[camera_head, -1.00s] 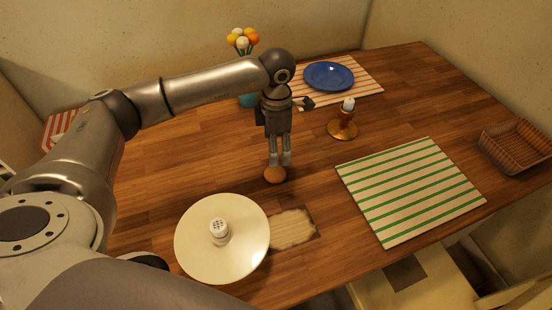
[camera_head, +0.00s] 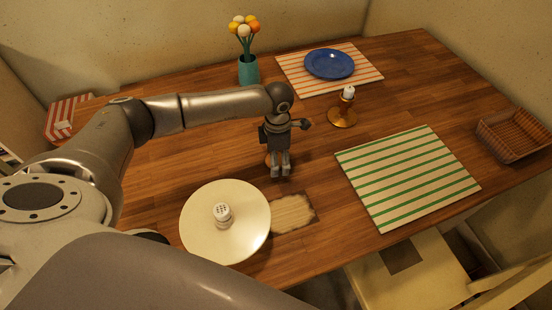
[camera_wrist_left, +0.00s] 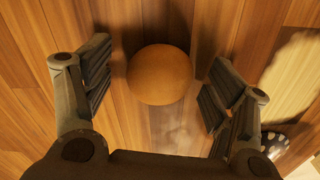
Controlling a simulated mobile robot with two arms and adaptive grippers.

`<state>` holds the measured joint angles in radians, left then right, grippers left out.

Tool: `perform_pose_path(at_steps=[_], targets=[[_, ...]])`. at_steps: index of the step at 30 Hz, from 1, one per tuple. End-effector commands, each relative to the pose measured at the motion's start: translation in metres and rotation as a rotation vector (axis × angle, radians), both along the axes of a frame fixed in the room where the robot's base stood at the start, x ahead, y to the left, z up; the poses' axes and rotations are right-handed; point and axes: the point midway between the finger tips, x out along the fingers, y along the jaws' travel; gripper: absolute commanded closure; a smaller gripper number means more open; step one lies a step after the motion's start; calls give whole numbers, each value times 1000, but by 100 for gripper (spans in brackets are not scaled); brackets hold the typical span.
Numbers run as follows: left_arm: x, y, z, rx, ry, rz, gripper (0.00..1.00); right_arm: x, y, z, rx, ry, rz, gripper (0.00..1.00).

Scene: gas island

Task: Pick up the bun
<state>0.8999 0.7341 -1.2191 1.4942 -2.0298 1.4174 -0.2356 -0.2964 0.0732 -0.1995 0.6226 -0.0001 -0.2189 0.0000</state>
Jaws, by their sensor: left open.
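The bun is a round, plain brown ball on the wooden table. In the wrist view the bun (camera_wrist_left: 160,75) lies between the two spread fingers of my left gripper (camera_wrist_left: 157,92), with gaps on both sides. In the head view my left gripper (camera_head: 280,172) points down at the table, and only a sliver of the bun (camera_head: 267,160) shows behind its fingers. The left gripper is open and empty. I cannot tell how high its fingertips are above the table. My right gripper is in neither view.
A green-striped mat (camera_head: 408,178) lies right. A candle holder (camera_head: 342,115), blue plate (camera_head: 329,63), flower vase (camera_head: 248,70) and basket (camera_head: 514,137) stand farther off.

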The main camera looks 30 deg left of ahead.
Motion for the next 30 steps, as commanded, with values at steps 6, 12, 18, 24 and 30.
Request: perform_pose_path(at_steps=[6, 12, 18, 24, 30], targets=[[0, 0, 0, 0, 0, 0, 41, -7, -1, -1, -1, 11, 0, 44], [0, 0, 1, 0, 0, 0, 67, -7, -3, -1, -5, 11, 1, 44], [0, 0, 1, 0, 0, 0, 71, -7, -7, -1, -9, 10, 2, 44], [1, 0, 5, 0, -1, 0, 71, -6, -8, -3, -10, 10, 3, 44], [2, 0, 31, 0, -6, -1, 71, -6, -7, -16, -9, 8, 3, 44]])
